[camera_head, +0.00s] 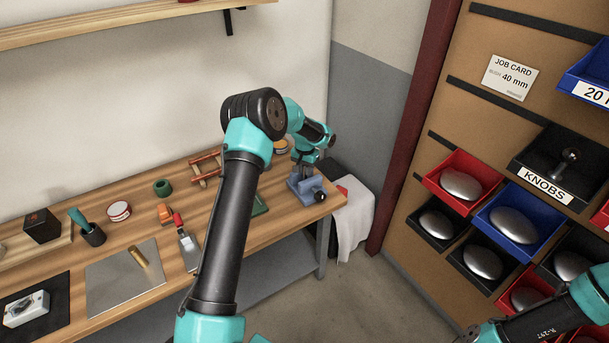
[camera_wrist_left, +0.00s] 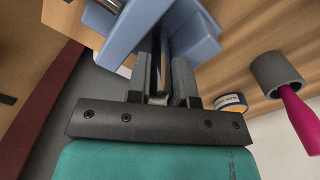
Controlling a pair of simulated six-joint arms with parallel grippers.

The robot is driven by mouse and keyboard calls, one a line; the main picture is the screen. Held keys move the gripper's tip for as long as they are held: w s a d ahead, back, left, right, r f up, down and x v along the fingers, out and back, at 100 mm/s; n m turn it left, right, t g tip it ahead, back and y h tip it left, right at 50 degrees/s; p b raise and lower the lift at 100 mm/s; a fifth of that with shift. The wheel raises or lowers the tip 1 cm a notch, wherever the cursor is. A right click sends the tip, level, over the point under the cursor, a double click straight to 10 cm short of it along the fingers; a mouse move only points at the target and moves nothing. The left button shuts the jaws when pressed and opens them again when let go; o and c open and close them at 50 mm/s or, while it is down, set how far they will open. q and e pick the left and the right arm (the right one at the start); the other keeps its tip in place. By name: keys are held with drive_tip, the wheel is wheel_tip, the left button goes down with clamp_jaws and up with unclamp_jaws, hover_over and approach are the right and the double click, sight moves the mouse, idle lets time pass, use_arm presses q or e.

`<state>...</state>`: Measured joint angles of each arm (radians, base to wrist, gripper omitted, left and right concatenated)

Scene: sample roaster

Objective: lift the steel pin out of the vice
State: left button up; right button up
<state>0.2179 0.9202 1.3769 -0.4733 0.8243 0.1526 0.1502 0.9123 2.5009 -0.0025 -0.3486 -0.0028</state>
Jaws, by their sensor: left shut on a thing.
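The blue vice (camera_head: 301,186) stands at the right end of the wooden bench in the head view. In the left wrist view the vice (camera_wrist_left: 195,32) fills the top middle, with a jaw on each side of my fingers. The steel pin (camera_wrist_left: 162,52) is a thin grey rod between those jaws. My left gripper (camera_wrist_left: 160,72) is shut on the pin, one finger on either side of it. In the head view my left gripper (camera_head: 306,168) is small, just above the vice. Whether the pin's lower end is still inside the vice cannot be told. My right gripper is out of view.
In the left wrist view a grey cup with a pink handle (camera_wrist_left: 278,75) and a round tin (camera_wrist_left: 232,103) stand right of the vice. A red rack (camera_head: 205,168) and a green ring (camera_head: 162,187) are on the bench.

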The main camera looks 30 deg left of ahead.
use_arm(q)
drive_tip(key=shift+d+r, duration=0.1)
drive_tip(key=shift+r, duration=0.05)
idle(0.3)
drive_tip(key=shift+r, duration=4.45)
